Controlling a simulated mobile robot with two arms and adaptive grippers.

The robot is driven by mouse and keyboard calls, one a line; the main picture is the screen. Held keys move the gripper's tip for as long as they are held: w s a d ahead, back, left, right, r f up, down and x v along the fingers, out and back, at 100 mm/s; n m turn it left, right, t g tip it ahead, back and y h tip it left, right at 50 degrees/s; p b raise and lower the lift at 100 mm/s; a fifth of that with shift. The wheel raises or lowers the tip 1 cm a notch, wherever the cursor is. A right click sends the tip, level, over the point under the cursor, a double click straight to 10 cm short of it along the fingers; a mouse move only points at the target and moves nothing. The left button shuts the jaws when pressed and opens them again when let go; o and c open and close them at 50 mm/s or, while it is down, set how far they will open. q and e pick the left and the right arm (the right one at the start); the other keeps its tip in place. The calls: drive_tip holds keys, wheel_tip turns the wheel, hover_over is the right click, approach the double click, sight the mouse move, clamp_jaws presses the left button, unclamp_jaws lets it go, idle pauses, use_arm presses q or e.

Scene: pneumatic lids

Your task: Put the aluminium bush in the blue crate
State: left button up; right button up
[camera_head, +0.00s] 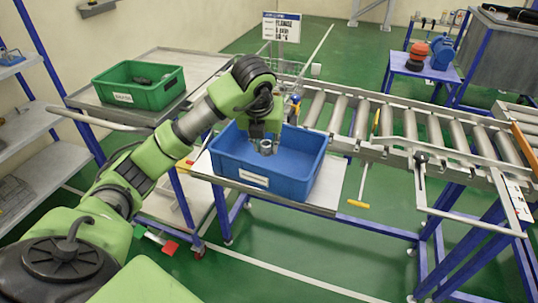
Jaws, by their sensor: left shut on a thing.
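The blue crate (290,187) stands on a pale-topped blue-legged stand in the middle of the view, with a white label on its front wall. My left gripper (265,143) points down over the crate's opening and is shut on a small grey metallic piece, the aluminium bush (266,148). The bush is small and partly covered by the fingers. I cannot tell its exact height above the crate floor. The visible part of the crate floor looks bare. My right gripper is not in view.
A green crate (140,88) with dark parts inside stands on a grey table at the left. A roller conveyor (410,125) runs to the right behind the blue crate. A sign (281,27) stands behind. Grey shelves (40,175) are at the far left.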

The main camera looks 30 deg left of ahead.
sight(268, 149)
use_arm(q)
drive_tip(key=w+f, duration=0.1)
drive_tip(key=w+a+f+p, duration=0.1)
drive_tip(key=f, duration=0.1)
drive_tip(key=w+a+f, duration=0.1)
drive_tip(key=w+f, duration=0.1)
drive_tip(key=shift+f, duration=0.2)
drive_tip(key=p+x, duration=0.2)
drive_tip(key=x, duration=0.1)
drive_tip(key=shift+s+d, duration=0.25)
drive_tip(key=shift+f, duration=0.35)
drive_tip(key=shift+f, duration=0.1)
drive_tip(key=o, duration=1.1)
